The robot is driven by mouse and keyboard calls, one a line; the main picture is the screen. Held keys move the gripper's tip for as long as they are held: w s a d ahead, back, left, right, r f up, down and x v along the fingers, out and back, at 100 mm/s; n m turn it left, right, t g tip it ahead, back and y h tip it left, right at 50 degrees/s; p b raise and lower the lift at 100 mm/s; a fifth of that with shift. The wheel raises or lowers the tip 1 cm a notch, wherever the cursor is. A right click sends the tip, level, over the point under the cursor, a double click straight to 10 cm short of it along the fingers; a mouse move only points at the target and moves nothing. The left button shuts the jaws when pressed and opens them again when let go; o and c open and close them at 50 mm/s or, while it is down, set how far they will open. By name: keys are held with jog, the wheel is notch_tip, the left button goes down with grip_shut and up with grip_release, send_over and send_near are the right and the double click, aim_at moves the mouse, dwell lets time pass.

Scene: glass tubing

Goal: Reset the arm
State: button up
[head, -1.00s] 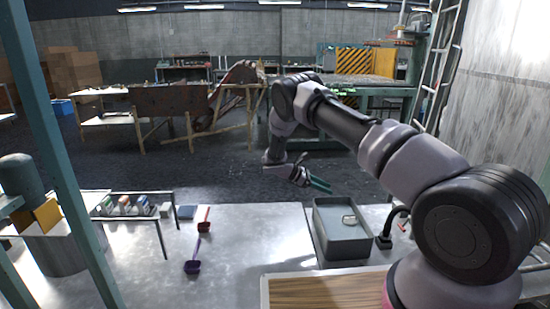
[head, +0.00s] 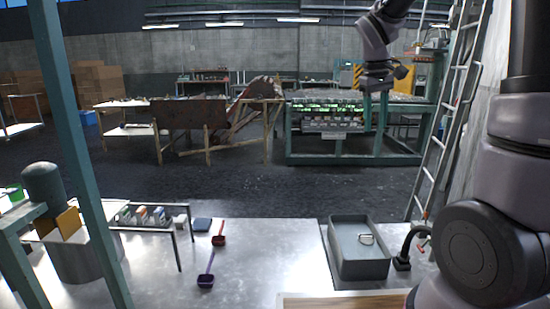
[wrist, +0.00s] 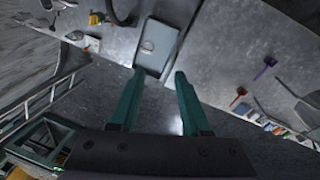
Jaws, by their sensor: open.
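My gripper (head: 376,84) hangs high at the upper right of the head view, well above the floor and in front of the green workbench. In the wrist view its two green fingers (wrist: 157,95) are spread apart with nothing between them, so it is open and empty. Beyond the fingertips, far below, the wrist view shows the grey tray (wrist: 157,48). The head view shows the same tray (head: 357,267) on the metal table, with a small pale item inside. The middle of my arm is outside the head view.
The metal table (head: 265,262) holds a purple scoop (head: 206,278), a red scoop (head: 219,239) and a rack of several small boxes (head: 145,215). A black hooked stand (head: 403,262) is right of the tray. A ladder (head: 450,120) leans at the right. A green post (head: 80,150) stands at left.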

jog(key=s+a+r+m+t+y, duration=0.1)
jog(key=s+r+m+t, duration=0.2)
jog(key=s, duration=0.6)
jog(key=s+a+r+m+t+y, duration=0.1)
jog(key=s+r+m+t+y, duration=0.1)
jog(key=s, duration=0.8)
notch_tip(320, 180, up, 2)
jog(key=shift+a+r+m+t+y, duration=0.3)
jog(key=shift+a+m+t, duration=0.15)
jog(key=shift+m, duration=0.65)
jog(key=shift+d, duration=0.1)
